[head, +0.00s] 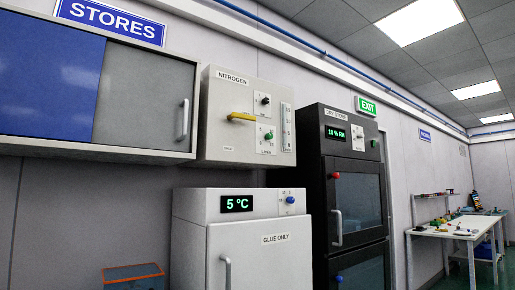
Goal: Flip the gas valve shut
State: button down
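The gas valve's yellow lever (241,116) is on the front of the pale wall box labelled NITROGEN (222,142). The lever lies roughly level across the box front. A small black knob (265,99) and a small green knob (269,135) are to the right of the lever, with a vertical scale (286,127) beside them. My gripper is not in this view, so its state and its distance from the lever do not show.
Below the box stands a white fridge (258,240) reading 5 °C, labelled GLUE ONLY. A black dry-store cabinet (355,160) stands to its right. A wall cupboard with a blue door (50,85) is on the left. A workbench (458,228) stands far right.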

aim_at(246, 117)
jog(key=z, duration=0.05)
jog(key=i, duration=1.8)
